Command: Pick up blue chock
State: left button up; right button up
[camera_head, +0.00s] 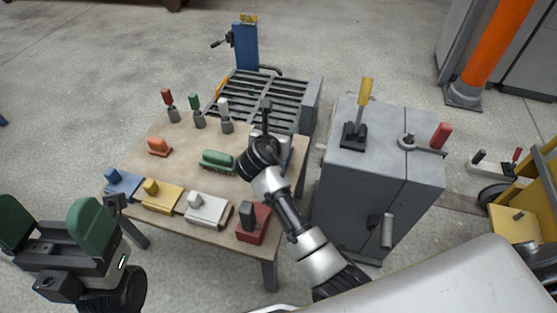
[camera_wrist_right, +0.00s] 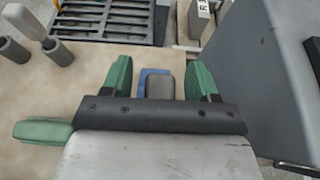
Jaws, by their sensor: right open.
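A blue chock (camera_wrist_right: 155,72) with a dark grey block by it lies on the tabletop between the green fingers of my right gripper (camera_wrist_right: 160,80) in the right wrist view. The fingers stand apart, one on each side, with gaps showing. In the head view my right gripper (camera_head: 268,140) is over the table's right end and mostly hides that chock. A green chock (camera_head: 217,161) lies just left of it, and an orange chock (camera_head: 159,147) farther left. My left gripper (camera_head: 54,230) is open and empty, off the table's front left.
On the wooden table (camera_head: 185,140), blue (camera_head: 122,184), yellow (camera_head: 163,196), white (camera_head: 207,208) and red (camera_head: 253,224) blocks line the front edge. Several handled posts (camera_head: 198,116) stand behind. A grey cabinet (camera_head: 350,185) stands close on the right; a slatted rack (camera_head: 265,97) is behind.

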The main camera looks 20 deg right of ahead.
jog(key=shift+w+d, duration=0.1)
jog(key=shift+c, duration=0.4)
grip_shut()
jog(key=shift+r, duration=0.1)
